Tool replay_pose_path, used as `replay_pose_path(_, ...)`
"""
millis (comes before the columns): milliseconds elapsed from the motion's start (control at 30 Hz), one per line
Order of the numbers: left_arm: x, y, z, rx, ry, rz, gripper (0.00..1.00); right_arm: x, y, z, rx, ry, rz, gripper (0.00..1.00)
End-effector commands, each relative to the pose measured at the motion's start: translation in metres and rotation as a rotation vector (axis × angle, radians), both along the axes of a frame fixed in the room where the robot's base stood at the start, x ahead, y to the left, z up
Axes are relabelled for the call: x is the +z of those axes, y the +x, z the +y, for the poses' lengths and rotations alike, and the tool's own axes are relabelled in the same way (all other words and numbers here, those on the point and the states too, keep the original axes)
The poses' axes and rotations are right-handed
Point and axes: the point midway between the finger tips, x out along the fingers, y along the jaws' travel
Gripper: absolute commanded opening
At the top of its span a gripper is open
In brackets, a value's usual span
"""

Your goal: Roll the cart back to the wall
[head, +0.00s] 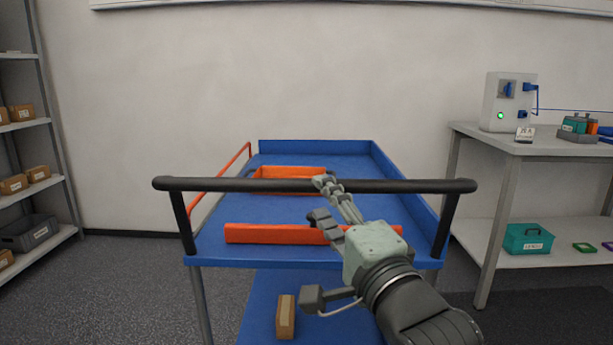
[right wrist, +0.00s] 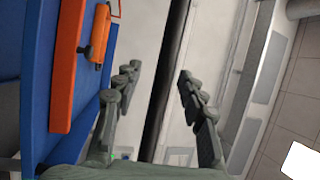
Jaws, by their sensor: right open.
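The blue cart (head: 300,207) stands in front of me, with its far end toward the pale wall (head: 240,80). I cannot tell how wide the gap to the wall is. Its black handle bar (head: 240,185) runs across the near end. My right gripper (head: 322,200) is at the bar, right of its middle, with one finger overlapping the bar and the other below it. In the right wrist view the dark bar (right wrist: 165,95) runs between the two open fingers (right wrist: 157,88), with a gap on each side. My left gripper is not in view.
A bench (head: 490,143) with a cycler unit (head: 507,103) stands right. Shelving (head: 50,130) with boxes stands left. Floor shows between shelving and cart.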

Motion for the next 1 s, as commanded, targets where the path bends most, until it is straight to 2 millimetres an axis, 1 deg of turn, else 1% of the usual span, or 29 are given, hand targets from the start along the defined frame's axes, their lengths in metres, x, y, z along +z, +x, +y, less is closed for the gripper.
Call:
replay_pose_path(100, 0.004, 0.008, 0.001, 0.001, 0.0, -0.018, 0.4, 0.005, -0.001, 0.002, 0.007, 0.014, -0.008, 0.41)
replay_pose_path(167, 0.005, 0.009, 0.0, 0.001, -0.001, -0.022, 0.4, 0.007, 0.002, 0.003, 0.007, 0.017, -0.009, 0.41)
replay_pose_path(267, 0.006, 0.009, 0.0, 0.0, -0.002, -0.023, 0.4, 0.009, 0.012, 0.008, 0.008, 0.016, -0.009, 0.41)
replay_pose_path(333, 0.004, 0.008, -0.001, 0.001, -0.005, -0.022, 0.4, 0.012, 0.022, 0.012, 0.008, 0.016, -0.009, 0.41)
replay_pose_path(500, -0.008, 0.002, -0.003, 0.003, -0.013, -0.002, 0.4, 0.016, 0.048, 0.023, 0.006, 0.014, -0.009, 0.41)
replay_pose_path(633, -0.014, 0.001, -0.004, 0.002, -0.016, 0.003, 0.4, 0.018, 0.061, 0.028, 0.006, 0.014, -0.008, 0.41)
replay_pose_path(800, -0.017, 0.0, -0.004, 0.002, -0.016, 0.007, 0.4, 0.019, 0.069, 0.032, 0.007, 0.016, -0.006, 0.41)
replay_pose_path(1000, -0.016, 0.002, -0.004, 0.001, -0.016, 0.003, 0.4, 0.019, 0.069, 0.032, 0.006, 0.016, -0.006, 0.41)
